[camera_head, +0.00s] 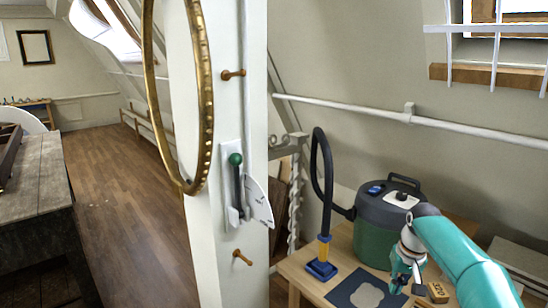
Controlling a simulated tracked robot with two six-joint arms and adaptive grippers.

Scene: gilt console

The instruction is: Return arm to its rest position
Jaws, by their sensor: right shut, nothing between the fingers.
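My right arm (460,258), teal, comes in from the lower right. My right gripper (401,285) points down over the wooden table at the right edge of a dark blue mat (343,293). It is shut and empty. A small wooden block with dark lettering (438,292) is just right of the fingers in the picture; I cannot tell whether they touch. My left gripper is not in view.
A green and grey vacuum (378,240) with a black hose (318,165) stands behind the gripper on the table (300,275). Left of it, a white post (222,270) carries a green-knobbed lever (236,160), pegs and a gilt hoop (207,120). Wooden floor is clear further left.

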